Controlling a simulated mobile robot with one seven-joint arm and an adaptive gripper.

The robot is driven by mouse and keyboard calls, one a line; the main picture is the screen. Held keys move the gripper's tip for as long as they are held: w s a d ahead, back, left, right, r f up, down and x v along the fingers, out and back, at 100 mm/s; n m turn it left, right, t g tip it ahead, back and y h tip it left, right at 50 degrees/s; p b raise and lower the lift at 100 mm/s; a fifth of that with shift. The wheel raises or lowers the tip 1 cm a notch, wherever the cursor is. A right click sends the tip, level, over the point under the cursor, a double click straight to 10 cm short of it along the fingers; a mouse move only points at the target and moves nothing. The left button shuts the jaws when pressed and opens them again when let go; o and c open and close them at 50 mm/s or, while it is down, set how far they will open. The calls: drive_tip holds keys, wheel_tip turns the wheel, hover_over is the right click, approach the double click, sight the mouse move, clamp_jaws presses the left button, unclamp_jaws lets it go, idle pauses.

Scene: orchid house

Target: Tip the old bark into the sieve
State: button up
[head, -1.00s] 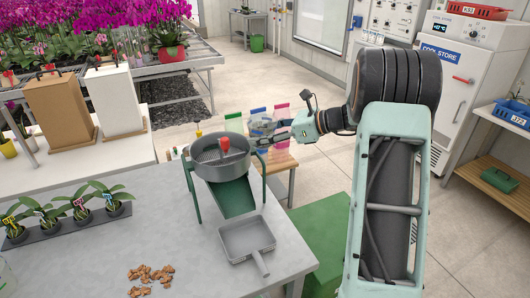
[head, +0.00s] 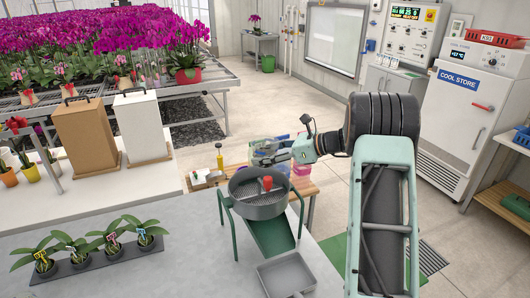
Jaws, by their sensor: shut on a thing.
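The sieve (head: 258,207) is a round grey pan on a green-legged stand on the grey bench, with a red knob or handle (head: 267,183) at its middle. My gripper (head: 268,153) is just behind and above the sieve's far rim. It is shut on a pale, clear pot-like thing (head: 262,157), which is small, partly covered by the fingers and hard to make out against the background. I cannot tell whether bark is in it. No bark shows in the sieve. A green chute (head: 272,238) slopes from under the sieve toward a grey tray (head: 287,275).
Potted young orchids stand in a dark rack (head: 110,262) at the front left. A brown box (head: 90,140) and a white box (head: 142,128) stand on the white counter. Behind the sieve, a wooden bench (head: 303,188) holds blue and pink containers. The floor to the right is open.

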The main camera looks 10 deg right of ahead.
sight(255, 141)
drive_tip(key=shift+w+a, duration=0.1)
drive_tip(key=shift+w, duration=0.05)
drive_tip(key=n, duration=0.1)
drive_tip(key=n+t, duration=0.1)
drive_tip(key=shift+w+d+r+n+h, duration=0.2)
drive_tip(key=shift+w+n+h, duration=0.1)
drive_tip(key=shift+h, duration=0.1)
drive_tip(key=shift+f+t+b, duration=0.3)
drive_tip(key=shift+b, duration=0.4)
drive_tip(key=n+b, duration=0.1)
drive_tip(key=b, duration=0.1)
drive_tip(key=n+t+b, duration=0.1)
drive_tip(key=b, duration=0.3)
drive_tip(key=shift+w+d+r+n+t+h+b, duration=0.2)
drive_tip(key=shift+w+d+n+t+h+b, duration=0.1)
drive_tip(key=shift+w+n+b, duration=0.1)
drive_tip(key=b, duration=0.2)
drive_tip(key=n+t+b, duration=0.1)
drive_tip(key=b, duration=0.1)
drive_tip(key=shift+s+a+r+n, duration=0.1)
drive_tip(key=shift+r+n, duration=0.1)
drive_tip(key=shift+n, duration=0.1)
